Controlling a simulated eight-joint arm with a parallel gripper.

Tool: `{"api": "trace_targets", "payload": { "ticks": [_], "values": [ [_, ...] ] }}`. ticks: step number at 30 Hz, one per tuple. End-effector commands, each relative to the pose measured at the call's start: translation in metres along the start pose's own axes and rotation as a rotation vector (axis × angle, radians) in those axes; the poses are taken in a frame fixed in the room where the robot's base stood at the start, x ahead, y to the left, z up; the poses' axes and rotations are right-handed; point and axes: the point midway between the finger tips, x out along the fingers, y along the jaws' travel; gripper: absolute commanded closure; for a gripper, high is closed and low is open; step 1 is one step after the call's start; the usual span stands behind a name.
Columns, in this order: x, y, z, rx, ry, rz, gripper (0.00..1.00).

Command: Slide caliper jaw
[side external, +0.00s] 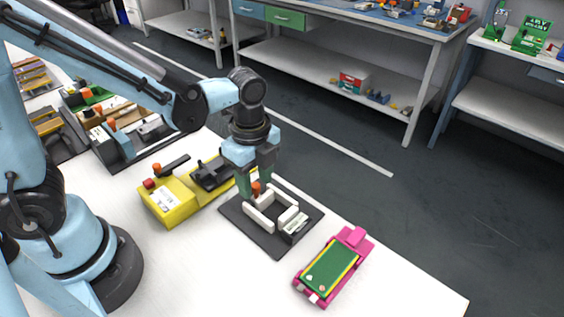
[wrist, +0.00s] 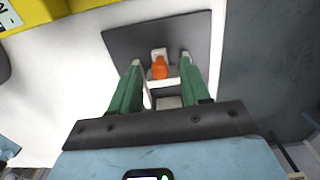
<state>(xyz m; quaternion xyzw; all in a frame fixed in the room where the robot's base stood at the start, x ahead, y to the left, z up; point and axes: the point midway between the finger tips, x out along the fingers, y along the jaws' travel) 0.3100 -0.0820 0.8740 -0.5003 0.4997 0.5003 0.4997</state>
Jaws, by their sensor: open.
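The caliper fixture is a set of white bars (side external: 259,219) on a dark base plate (side external: 242,224), near the table's edge. An orange knob (side external: 256,188) stands at its far left side in the side view. In the wrist view the orange knob (wrist: 159,69) sits by a white block on the plate (wrist: 121,38). My gripper (side external: 256,183) is open, pointing down at the knob. Its green fingers (wrist: 160,60) lie on either side of the knob in the wrist view, with visible gaps. Contact cannot be told. The fingers partly hide the white bars in the wrist view.
A yellow device (side external: 170,205) with a black clamp stands left of the plate. A pink and green device (side external: 330,270) lies to the right. More fixtures (side external: 125,130) stand further back left. The white table is clear in front of the plate.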

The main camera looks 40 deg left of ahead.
Motion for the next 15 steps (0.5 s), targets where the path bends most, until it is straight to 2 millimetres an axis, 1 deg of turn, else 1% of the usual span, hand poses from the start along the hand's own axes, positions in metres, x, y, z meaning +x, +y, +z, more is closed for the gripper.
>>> {"api": "trace_targets", "payload": {
  "ticks": [5,15],
  "values": [
    [-0.012,0.000,0.000,0.000,0.000,0.000,0.54],
    [-0.059,0.000,0.000,0.000,0.000,0.000,0.54]
  ]
}}
